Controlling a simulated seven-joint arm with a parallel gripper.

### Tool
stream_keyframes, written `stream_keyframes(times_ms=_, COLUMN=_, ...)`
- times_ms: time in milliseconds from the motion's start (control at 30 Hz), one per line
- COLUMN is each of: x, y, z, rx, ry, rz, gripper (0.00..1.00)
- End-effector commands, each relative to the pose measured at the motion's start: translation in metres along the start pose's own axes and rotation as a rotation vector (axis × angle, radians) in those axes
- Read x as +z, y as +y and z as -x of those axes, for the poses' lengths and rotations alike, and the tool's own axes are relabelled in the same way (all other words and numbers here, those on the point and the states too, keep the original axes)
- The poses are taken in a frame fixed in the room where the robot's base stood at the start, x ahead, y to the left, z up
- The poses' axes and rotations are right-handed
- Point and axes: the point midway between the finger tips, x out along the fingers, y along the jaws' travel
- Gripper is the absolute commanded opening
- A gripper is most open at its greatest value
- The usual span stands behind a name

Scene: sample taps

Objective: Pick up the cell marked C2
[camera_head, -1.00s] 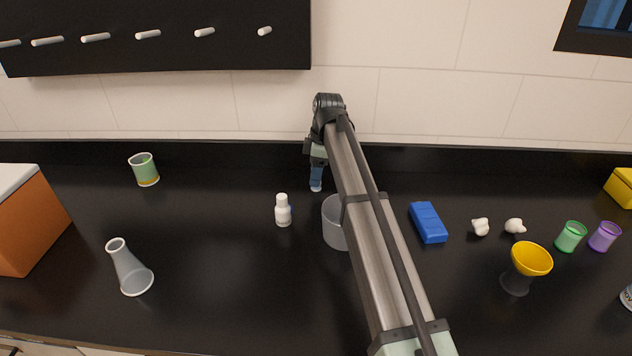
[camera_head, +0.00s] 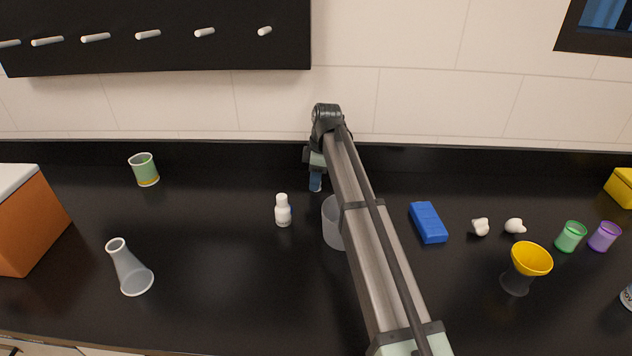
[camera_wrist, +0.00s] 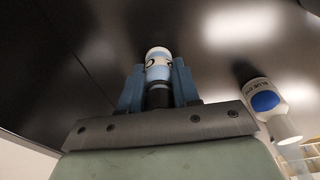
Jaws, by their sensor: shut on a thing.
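In the wrist view, a small white and light blue cylindrical cell (camera_wrist: 158,61) stands out between the two blue fingers of my gripper (camera_wrist: 158,88). The fingers are shut on its sides. Dark characters show on the cell, but I cannot read the full mark. In the head view, my gripper (camera_head: 316,184) points down at the back of the black counter, behind the clear beaker. The cell cannot be told apart from the blue fingers there.
A white bottle (camera_head: 283,211) with a blue label patch stands left of my gripper. A clear beaker (camera_head: 331,226) is partly hidden by my arm. A blue block (camera_head: 428,222) lies to the right. A glass flask (camera_head: 130,268) stands front left. The counter between flask and bottle is clear.

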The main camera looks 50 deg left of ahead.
Motion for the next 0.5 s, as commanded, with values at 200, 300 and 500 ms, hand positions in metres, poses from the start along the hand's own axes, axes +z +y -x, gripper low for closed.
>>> stream_keyframes(times_ms=200, x=0.0, y=0.0, z=0.0, rx=0.0, ry=0.0, rz=0.0, gripper=0.01)
stream_keyframes(times_ms=300, x=0.0, y=0.0, z=0.001, rx=0.0, ry=0.0, rz=0.0, gripper=0.01)
stream_keyframes(times_ms=500, x=-0.003, y=0.001, z=0.019, rx=0.001, ry=0.0, rz=0.0, gripper=0.01)
